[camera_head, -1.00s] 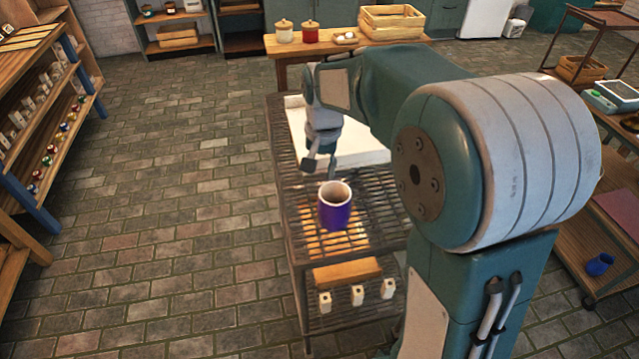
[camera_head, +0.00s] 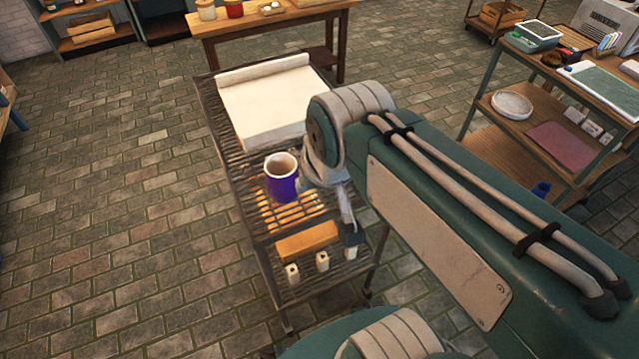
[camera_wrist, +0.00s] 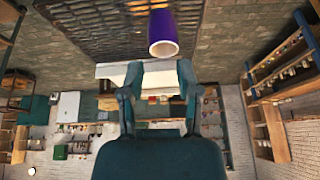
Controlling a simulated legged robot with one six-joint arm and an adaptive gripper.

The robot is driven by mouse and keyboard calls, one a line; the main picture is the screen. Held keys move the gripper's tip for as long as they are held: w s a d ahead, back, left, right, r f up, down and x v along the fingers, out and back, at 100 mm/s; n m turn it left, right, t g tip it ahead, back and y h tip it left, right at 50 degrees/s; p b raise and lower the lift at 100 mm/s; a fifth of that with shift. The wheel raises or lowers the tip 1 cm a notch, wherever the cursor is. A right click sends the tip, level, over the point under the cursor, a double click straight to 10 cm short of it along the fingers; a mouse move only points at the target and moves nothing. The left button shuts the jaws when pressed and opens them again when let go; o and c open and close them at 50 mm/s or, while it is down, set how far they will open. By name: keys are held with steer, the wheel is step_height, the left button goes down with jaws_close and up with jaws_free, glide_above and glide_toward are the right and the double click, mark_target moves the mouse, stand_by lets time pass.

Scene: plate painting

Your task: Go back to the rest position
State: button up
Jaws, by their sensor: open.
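My gripper (camera_head: 350,222) is beside the right edge of the metal grate cart, right of the cup. The wrist view shows its two fingers (camera_wrist: 158,80) spread apart with nothing between them. A purple cup (camera_head: 283,187) with a pale rim stands upright on the cart's top grate (camera_head: 255,202), over a glowing orange patch. The cup also shows in the wrist view (camera_wrist: 160,24), which looks upside down, apart from the fingers. My forearm covers part of the cart's right side.
A white slab (camera_head: 262,105) lies at the cart's far end. A wooden table (camera_head: 270,22) stands behind. The floor at left is clear.

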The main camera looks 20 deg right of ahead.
steer(key=shift+s+d+f+n+t, duration=0.1)
steer(key=shift+s+f+n+t, duration=0.1)
steer(key=shift+s, duration=0.4)
steer(key=shift+s+f+n+t, duration=0.1)
steer(key=shift+s+f, duration=0.05)
steer(key=shift+s, duration=0.45)
